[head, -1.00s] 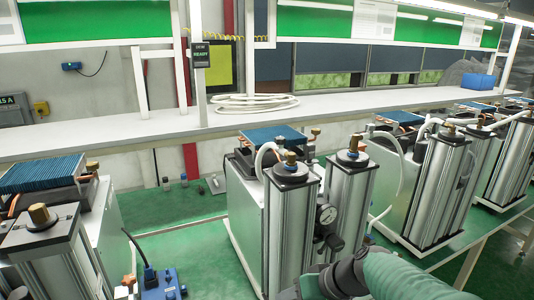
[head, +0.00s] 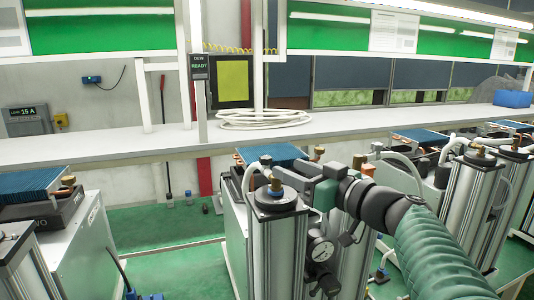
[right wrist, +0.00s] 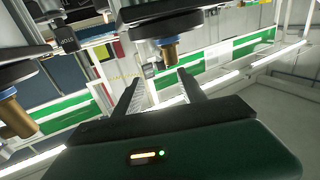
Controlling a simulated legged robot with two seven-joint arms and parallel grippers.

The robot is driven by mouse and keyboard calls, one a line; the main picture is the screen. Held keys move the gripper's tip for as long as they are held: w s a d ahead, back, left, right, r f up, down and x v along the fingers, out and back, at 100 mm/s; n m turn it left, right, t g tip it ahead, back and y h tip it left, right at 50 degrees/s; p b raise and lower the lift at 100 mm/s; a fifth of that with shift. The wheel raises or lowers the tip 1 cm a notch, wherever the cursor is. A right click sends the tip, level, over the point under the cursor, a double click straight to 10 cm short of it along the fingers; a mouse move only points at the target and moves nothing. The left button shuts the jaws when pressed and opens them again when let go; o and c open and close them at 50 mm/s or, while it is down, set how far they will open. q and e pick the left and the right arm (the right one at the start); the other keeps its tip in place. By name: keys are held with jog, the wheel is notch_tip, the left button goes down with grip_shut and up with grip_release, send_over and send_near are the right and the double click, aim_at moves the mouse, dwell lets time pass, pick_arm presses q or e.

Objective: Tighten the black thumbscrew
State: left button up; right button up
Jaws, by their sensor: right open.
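I cannot single out the black thumbscrew with certainty. In the head view a dark knob (head: 329,284) sits below the round pressure gauge (head: 320,250) on the silver columns. The near column's black cap carries a brass fitting (head: 276,184). My right gripper (head: 305,169) is at cap height by the column tops, partly hidden by its own arm. In the right wrist view its two fingers (right wrist: 157,76) are spread and empty, pointing toward a brass and blue fitting (right wrist: 168,52) under a dark round cap (right wrist: 155,22). My left gripper is not in view.
Other column units stand at left and right; a blue-finned block (head: 33,186) tops the left one. A long white bench (head: 120,148) runs behind with a coiled white hose (head: 262,119). Hoses loop near the column tops. Green floor shows between units.

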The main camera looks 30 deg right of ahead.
aim_at(270, 161)
jog(key=w, duration=0.2)
jog(key=w+a+p, duration=0.1)
jog(key=w, duration=0.2)
jog(key=w+p, duration=0.1)
jog(key=w, duration=0.2)
jog(key=shift+a+r, duration=0.1)
jog(key=shift+a, duration=0.15)
jog(key=shift+w+p, duration=0.3)
jog(key=shift+w, duration=0.15)
jog(key=shift+a, duration=0.1)
grip_shut()
